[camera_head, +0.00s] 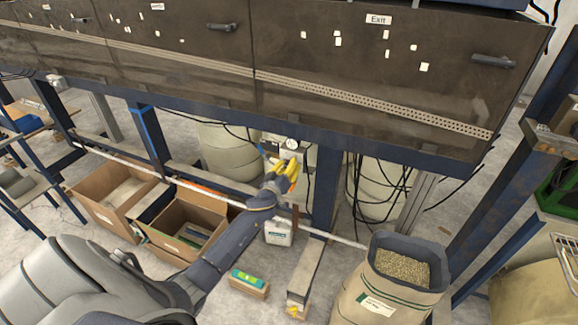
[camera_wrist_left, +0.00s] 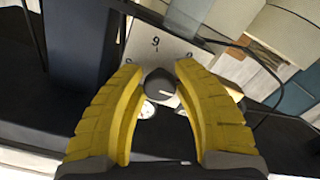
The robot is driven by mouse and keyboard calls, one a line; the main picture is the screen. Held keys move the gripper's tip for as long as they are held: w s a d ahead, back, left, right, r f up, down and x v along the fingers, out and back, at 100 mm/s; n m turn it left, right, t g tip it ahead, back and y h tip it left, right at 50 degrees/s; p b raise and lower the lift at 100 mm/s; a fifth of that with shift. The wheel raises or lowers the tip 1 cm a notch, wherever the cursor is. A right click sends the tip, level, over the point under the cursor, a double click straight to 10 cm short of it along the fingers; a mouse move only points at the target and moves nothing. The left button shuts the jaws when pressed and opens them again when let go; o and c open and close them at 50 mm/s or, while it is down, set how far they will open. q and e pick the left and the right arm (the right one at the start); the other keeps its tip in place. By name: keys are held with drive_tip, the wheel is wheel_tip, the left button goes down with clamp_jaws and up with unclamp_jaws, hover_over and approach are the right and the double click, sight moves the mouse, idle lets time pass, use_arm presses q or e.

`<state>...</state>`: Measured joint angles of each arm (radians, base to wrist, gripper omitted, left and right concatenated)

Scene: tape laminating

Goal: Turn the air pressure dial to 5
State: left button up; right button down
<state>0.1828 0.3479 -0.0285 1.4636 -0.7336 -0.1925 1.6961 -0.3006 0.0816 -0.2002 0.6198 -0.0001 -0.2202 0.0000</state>
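The air pressure dial is a dark round knob (camera_wrist_left: 160,83) on a light panel (camera_wrist_left: 148,48), seen in the left wrist view. A printed digit, 6 or 9, is on the panel above the knob, with smaller marks at either side. I cannot read the knob's setting. My left gripper (camera_wrist_left: 158,75) has its yellow fingers apart on both sides of the knob, with visible gaps. In the head view my left gripper (camera_head: 284,176) is below a round white gauge (camera_head: 292,143), and the knob cannot be made out. My right gripper is not in view.
A long dark machine cabinet (camera_head: 390,105) spans above the dial area. A blue post (camera_head: 326,185) and hanging black cables (camera_head: 375,185) are to the right of the gripper. Open cardboard boxes (camera_head: 190,215) and a sack of pellets (camera_head: 390,290) stand on the floor.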

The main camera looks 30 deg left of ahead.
use_arm(q)
clamp_jaws()
